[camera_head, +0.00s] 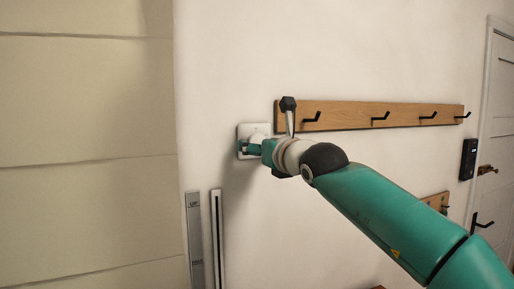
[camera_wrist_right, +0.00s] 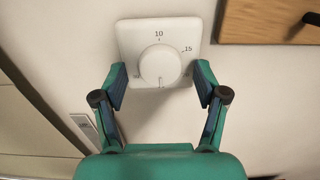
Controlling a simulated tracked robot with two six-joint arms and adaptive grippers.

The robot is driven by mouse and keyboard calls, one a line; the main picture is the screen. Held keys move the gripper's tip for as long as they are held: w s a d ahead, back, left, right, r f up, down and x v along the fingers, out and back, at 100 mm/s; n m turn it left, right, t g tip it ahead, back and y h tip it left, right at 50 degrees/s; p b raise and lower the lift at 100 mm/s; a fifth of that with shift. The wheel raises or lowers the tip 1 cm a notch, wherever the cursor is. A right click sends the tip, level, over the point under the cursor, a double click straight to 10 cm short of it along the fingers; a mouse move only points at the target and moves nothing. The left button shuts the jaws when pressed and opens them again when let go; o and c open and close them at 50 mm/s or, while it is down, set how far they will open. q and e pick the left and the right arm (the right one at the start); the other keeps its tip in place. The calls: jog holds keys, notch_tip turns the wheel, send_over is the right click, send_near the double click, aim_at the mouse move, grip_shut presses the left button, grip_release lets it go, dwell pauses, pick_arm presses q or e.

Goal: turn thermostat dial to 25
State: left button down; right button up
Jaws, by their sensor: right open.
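The thermostat (camera_wrist_right: 128,35) is a white square plate on the wall with a round white dial (camera_wrist_right: 159,65) at its middle. A small line on the dial points toward the bottom of that picture. My right gripper (camera_wrist_right: 160,84) is open, with one finger on each side of the dial and a gap to it on both sides. In the head view the thermostat (camera_head: 244,130) is partly hidden behind my right gripper (camera_head: 247,149). My left gripper is not in view.
A wooden rail with black hooks (camera_head: 350,114) runs along the wall close to the right of the thermostat. Two narrow upright strips (camera_head: 217,240) are on the wall below it. A black keypad (camera_head: 468,159) is beside the door.

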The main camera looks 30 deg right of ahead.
jog(key=shift+s+r, duration=0.1)
jog(key=shift+s, duration=0.05)
jog(key=s, duration=1.1)
jog(key=shift+s+a, duration=0.3)
jog(key=shift+a, duration=0.05)
